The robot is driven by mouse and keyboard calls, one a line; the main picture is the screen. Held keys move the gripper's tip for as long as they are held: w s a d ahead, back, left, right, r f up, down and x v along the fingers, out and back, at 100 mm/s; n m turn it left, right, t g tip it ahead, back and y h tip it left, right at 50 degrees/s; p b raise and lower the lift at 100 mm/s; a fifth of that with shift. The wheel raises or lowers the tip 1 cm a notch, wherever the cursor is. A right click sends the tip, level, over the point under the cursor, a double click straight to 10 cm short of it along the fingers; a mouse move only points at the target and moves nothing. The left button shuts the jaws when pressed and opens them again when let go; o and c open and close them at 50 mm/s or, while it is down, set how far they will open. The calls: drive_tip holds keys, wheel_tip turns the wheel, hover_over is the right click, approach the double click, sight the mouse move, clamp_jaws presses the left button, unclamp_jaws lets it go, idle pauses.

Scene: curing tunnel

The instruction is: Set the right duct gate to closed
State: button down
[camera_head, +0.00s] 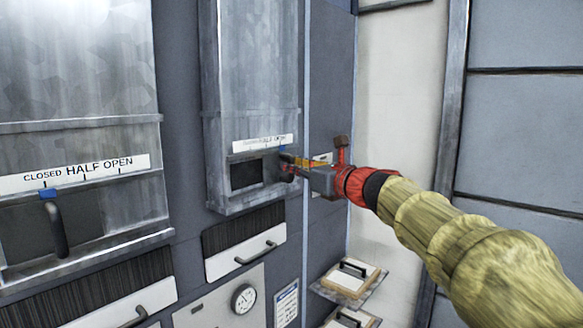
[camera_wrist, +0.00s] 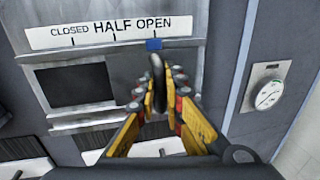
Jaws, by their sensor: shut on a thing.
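The right duct gate (camera_head: 252,100) is a grey metal housing with a white CLOSED / HALF / OPEN label (camera_wrist: 110,32) above a dark rectangular slot (camera_wrist: 72,84). Its blue pointer (camera_wrist: 153,44) stands under the OPEN mark, at the right end of the slot. My gripper (camera_head: 287,165) is at that right end. In the wrist view my gripper (camera_wrist: 160,100) is shut on the dark upright handle (camera_wrist: 158,70) below the pointer. The fingers hide the handle's lower part.
A left duct gate (camera_head: 82,150) has its blue pointer at CLOSED. Drawers with bar handles (camera_head: 255,252) and a round gauge (camera_head: 244,299) lie below. Another gauge (camera_wrist: 268,92) is right of the gate.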

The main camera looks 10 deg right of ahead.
idle(0.3)
drive_tip(key=s+a, duration=0.2)
drive_tip(key=s+a+b, duration=0.1)
drive_tip(key=s+a, duration=0.1)
drive_tip(key=a, duration=0.1)
drive_tip(key=s+a+b, duration=0.1)
drive_tip(key=s+a, duration=0.1)
drive_tip(key=a, duration=0.1)
drive_tip(key=shift+w+f, duration=0.1)
drive_tip(key=c, duration=2.3)
unclamp_jaws()
drive_tip(key=shift+c, duration=0.2)
drive_tip(key=shift+o, duration=0.6)
drive_tip(key=shift+a, duration=0.15)
